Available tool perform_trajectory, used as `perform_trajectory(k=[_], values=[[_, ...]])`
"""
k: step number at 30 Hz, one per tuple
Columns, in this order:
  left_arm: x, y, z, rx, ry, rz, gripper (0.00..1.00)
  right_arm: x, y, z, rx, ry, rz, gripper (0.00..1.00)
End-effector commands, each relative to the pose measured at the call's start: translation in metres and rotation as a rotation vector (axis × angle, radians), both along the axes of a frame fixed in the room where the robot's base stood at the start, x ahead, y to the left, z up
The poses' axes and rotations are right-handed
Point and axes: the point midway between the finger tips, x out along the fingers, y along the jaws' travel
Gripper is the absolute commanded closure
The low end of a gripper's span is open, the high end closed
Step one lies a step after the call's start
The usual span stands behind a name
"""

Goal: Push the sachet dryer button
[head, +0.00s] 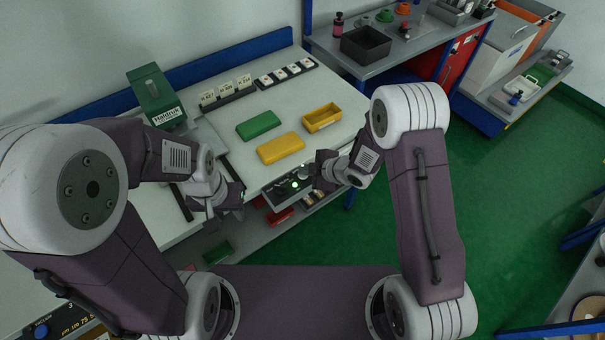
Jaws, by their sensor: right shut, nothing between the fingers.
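A small grey unit (281,193) with a dark top panel and a lit green spot, probably the dryer and its button, sits at the front right edge of the white table. My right gripper (306,175) is shut and empty, right beside this panel. I cannot tell whether it touches the button. My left gripper (238,198) is to the left of the unit, over the table's front edge; its fingers are too small and dark to read. A green box (152,88) with a white label stands at the back left of the table.
A green case (258,125), a yellow case (281,148) and an open yellow bin (322,117) lie on the white table (225,140). Label cards (225,91) stand behind them. A grey bench with a black tray (366,45) is at the back. Green floor (500,190) is clear to the right.

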Motion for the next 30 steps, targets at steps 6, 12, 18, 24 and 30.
perform_trajectory(k=[6, 12, 18, 24, 30], values=[[0.000, 0.000, 0.000, 0.000, 0.000, 0.000, 0.64, 0.000, 0.000, 0.000, 0.000, 0.000, 0.000, 1.00], [0.000, 0.000, -0.002, 0.000, 0.000, 0.000, 0.64, 0.000, 0.000, -0.003, 0.000, 0.000, 0.000, 1.00], [0.000, 0.000, -0.005, 0.000, 0.000, 0.000, 0.64, 0.000, 0.000, -0.005, 0.000, 0.000, 0.000, 1.00], [0.000, 0.000, -0.003, 0.000, 0.000, 0.000, 0.64, 0.000, 0.000, -0.003, 0.000, 0.000, 0.000, 1.00], [0.000, 0.000, 0.008, 0.000, 0.000, 0.000, 0.64, 0.000, 0.000, 0.009, 0.000, 0.001, 0.001, 1.00]])
